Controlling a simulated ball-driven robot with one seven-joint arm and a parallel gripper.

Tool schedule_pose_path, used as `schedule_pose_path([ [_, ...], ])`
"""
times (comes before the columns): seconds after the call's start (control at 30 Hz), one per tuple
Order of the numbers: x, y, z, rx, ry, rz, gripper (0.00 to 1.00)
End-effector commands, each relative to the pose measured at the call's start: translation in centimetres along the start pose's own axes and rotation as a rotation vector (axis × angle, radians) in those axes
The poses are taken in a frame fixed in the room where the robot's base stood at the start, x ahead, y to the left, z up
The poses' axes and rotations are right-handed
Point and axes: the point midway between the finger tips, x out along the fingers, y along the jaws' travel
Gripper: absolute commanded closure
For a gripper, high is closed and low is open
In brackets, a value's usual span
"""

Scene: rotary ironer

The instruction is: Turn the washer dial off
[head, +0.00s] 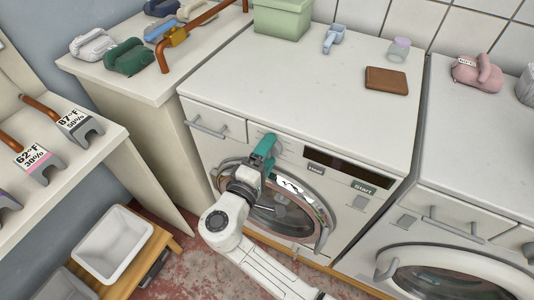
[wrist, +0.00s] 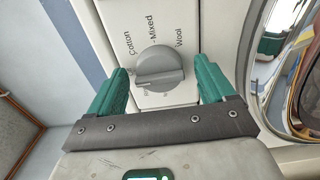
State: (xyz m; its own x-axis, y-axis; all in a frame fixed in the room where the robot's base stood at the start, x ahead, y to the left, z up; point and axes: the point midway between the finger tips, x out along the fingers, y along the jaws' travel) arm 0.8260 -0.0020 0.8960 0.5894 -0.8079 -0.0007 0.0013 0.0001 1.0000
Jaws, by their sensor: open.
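The washer dial is a round grey knob (wrist: 159,66) with a raised ridge, on the white panel in the wrist view. The labels Cotton, Mixed and Wool stand around its upper side; a smaller label at its lower left is not readable. The ridge lies nearly across the picture. My gripper (wrist: 162,82) is open, with one teal finger on each side of the dial and a gap to it on both sides. In the head view, my gripper (head: 263,151) is at the upper left of the washer's (head: 345,225) front and hides the dial.
A dark display (head: 340,168) and a Start button (head: 363,187) are further right. A drawer (head: 212,121) is at the left. A second washer (head: 460,215) stands at the right. A brown wallet (head: 386,80) lies on top.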

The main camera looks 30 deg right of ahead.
Motion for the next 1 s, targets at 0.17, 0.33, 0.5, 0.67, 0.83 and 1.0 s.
schedule_pose_path([
  [0.17,0.0,0.0,0.0,0.001,-0.001,0.001,0.18],
  [0.33,-1.3,-0.1,0.0,0.001,0.001,0.001,0.18],
  [0.5,-4.4,-0.1,-0.1,0.001,0.004,0.001,0.18],
  [0.67,-7.5,-0.1,-0.1,0.002,0.003,0.001,0.18],
  [0.83,-9.8,-0.1,-0.1,0.000,0.002,0.001,0.18],
  [1.0,-10.8,0.0,0.0,0.000,0.000,0.000,0.18],
])
